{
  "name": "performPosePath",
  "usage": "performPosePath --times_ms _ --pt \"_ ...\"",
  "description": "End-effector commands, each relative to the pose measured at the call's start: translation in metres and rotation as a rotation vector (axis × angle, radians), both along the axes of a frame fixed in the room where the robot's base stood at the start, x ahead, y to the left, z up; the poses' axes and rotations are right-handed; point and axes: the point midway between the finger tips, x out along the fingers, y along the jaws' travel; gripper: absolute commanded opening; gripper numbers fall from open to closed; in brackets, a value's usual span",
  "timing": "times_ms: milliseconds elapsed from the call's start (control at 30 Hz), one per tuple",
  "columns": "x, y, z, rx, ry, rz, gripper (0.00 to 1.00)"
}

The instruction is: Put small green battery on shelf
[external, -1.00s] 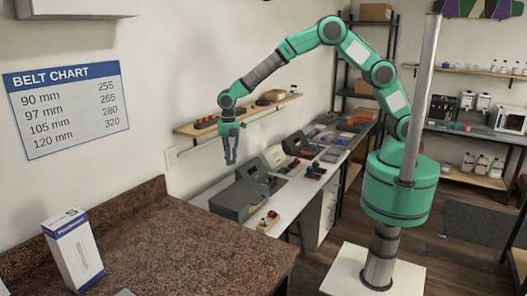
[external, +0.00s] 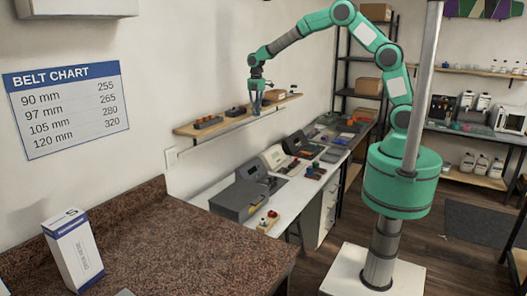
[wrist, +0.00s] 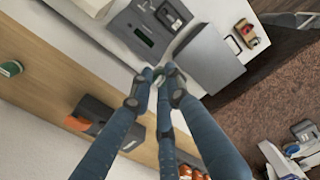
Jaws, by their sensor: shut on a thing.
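My gripper (external: 256,109) appears in front of the wooden wall shelf (external: 222,125), at about its height in the external view. In the wrist view its blue fingers (wrist: 163,76) come together at the tips on a small greenish thing, the small green battery (wrist: 160,82), mostly hidden by the fingers. The battery is too small to make out in the external view. In the wrist view the shelf (wrist: 52,72) runs diagonally behind the fingers. I cannot tell the exact gap between fingertips and shelf.
The shelf holds a dark and orange box (wrist: 108,121), a green cylinder (wrist: 10,69) and orange items (wrist: 190,173). Bare wood shows between the cylinder and the box. Below stands the white workbench (external: 292,196) with a grey machine (external: 240,198).

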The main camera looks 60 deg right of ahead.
Motion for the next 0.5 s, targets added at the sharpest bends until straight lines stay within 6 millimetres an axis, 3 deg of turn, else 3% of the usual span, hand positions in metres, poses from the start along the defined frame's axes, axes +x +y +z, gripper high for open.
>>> performPosePath --times_ms 33,200,333,500 --pt "-0.001 -0.021 0.008 0.000 0.000 -0.032 0.00" --pt "-0.005 -0.072 0.027 0.000 -0.001 -0.115 0.00" --pt "-0.009 -0.099 0.037 0.000 -0.001 -0.160 0.00" --pt "-0.012 -0.115 0.042 0.000 -0.001 -0.188 0.00"
